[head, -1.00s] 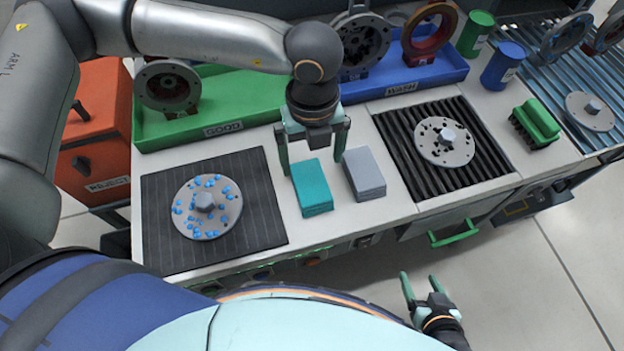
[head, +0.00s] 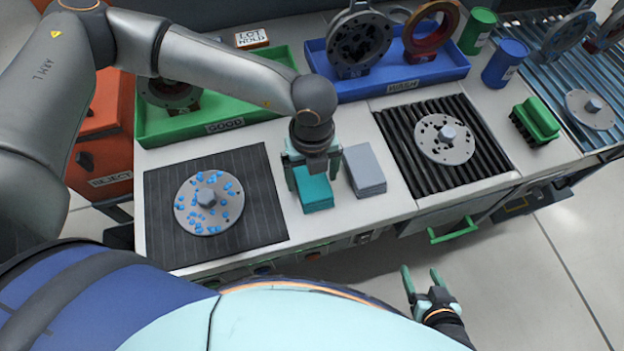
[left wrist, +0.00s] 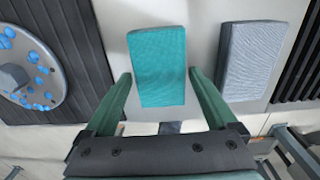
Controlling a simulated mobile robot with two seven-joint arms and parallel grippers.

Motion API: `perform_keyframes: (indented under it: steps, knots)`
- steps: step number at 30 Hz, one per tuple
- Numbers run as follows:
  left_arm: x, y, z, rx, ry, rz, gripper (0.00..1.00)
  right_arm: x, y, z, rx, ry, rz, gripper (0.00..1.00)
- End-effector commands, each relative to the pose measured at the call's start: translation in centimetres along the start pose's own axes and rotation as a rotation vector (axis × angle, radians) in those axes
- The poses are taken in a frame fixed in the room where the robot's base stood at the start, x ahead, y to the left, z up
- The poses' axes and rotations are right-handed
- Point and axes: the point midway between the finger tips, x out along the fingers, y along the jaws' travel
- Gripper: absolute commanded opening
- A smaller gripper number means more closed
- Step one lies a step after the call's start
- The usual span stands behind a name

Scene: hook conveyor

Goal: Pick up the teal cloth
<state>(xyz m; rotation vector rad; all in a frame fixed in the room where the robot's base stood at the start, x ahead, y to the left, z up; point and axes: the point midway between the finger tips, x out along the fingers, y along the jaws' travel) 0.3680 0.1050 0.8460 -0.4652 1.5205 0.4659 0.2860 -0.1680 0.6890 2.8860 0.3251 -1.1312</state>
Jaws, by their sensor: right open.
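The teal cloth (head: 315,192) is a folded block lying on the white counter, between the dark mat and a grey cloth. In the left wrist view the teal cloth (left wrist: 158,66) lies ahead of and between the two fingertips. My left gripper (head: 314,180) is over the cloth and hides its far part. It also shows in the left wrist view (left wrist: 160,74), open, one finger on each side of the cloth's near end, with gaps visible. My right gripper (head: 421,277) is open and empty, low in front of the counter.
The grey cloth (head: 364,170) stands close to the right of my left gripper. A disc with blue spots (head: 209,203) lies on the dark mat (head: 265,225) at left. A green tray (head: 240,122) and a blue tray (head: 430,70) stand behind. A ribbed black rack (head: 490,165) is at right.

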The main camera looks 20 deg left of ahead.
Motion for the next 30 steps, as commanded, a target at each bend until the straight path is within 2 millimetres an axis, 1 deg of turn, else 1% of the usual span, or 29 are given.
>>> perform_keyframes:
  steps: [1,2,15,17,25,30]
  knots:
    - [0.0,0.0,0.0,0.000,0.000,0.000,0.84,0.0,0.0,0.0,0.000,0.000,0.000,0.71]
    - [0.0,0.0,0.0,0.000,0.000,0.000,0.81,0.0,0.0,0.0,0.000,0.000,0.000,0.71]
    - [-0.1,0.0,0.0,0.000,0.000,-0.001,0.31,0.0,0.0,-0.1,0.000,0.001,0.000,0.71]
    - [-0.1,0.0,0.0,0.000,0.000,-0.001,0.25,0.0,0.0,-0.1,0.000,0.001,0.000,0.71]
    - [-0.2,0.0,0.0,0.000,-0.001,-0.001,0.25,0.0,0.0,-0.1,0.000,0.001,0.000,0.71]
    - [-1.4,-0.1,0.1,-0.001,-0.001,-0.004,0.25,0.0,0.0,-0.1,0.000,0.001,0.000,0.71]
